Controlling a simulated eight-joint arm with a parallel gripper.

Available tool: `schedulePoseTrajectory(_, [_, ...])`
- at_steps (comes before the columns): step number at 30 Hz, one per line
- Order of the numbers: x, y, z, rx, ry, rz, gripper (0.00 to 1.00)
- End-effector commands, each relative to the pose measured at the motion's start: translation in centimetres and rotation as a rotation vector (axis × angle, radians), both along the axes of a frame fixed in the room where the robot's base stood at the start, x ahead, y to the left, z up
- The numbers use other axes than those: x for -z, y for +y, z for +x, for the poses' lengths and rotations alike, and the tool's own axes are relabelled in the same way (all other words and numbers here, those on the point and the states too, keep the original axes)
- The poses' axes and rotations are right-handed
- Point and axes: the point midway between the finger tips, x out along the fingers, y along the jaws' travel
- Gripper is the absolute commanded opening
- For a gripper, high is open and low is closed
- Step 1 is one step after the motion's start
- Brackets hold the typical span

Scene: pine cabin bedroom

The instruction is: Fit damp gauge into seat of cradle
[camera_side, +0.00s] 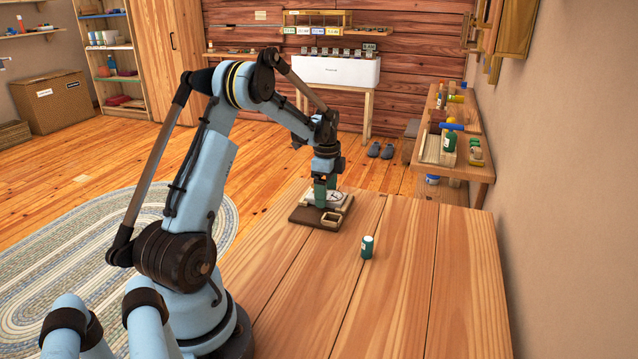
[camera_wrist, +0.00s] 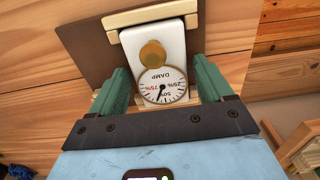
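The damp gauge (camera_wrist: 140,42) is a white plate with a gold knob and a round dial marked DAMP and percentages. Its white face also shows in the side view (camera_side: 318,198), over the cradle. My gripper (camera_wrist: 163,72) points down with one green finger on each side of the gauge. The gaps are too narrow to tell whether the fingers touch it. The gauge's underside is hidden.
A green bottle with a white cap (camera_side: 367,247) stands on the table (camera_side: 420,285), nearer than the cradle. The table's near and right parts are otherwise clear. A side shelf (camera_side: 470,165) with bottles and small items runs along the right wall.

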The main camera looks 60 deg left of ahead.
Motion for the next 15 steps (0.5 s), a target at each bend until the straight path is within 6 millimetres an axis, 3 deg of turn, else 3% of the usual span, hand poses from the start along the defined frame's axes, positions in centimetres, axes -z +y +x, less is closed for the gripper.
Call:
schedulePoseTrajectory(10, [-0.1, 0.0, 0.0, 0.0, 0.0, 0.0, 0.89])
schedulePoseTrajectory(15, [-1.6, 0.0, 0.0, 0.0, 0.0, 0.0, 0.89])
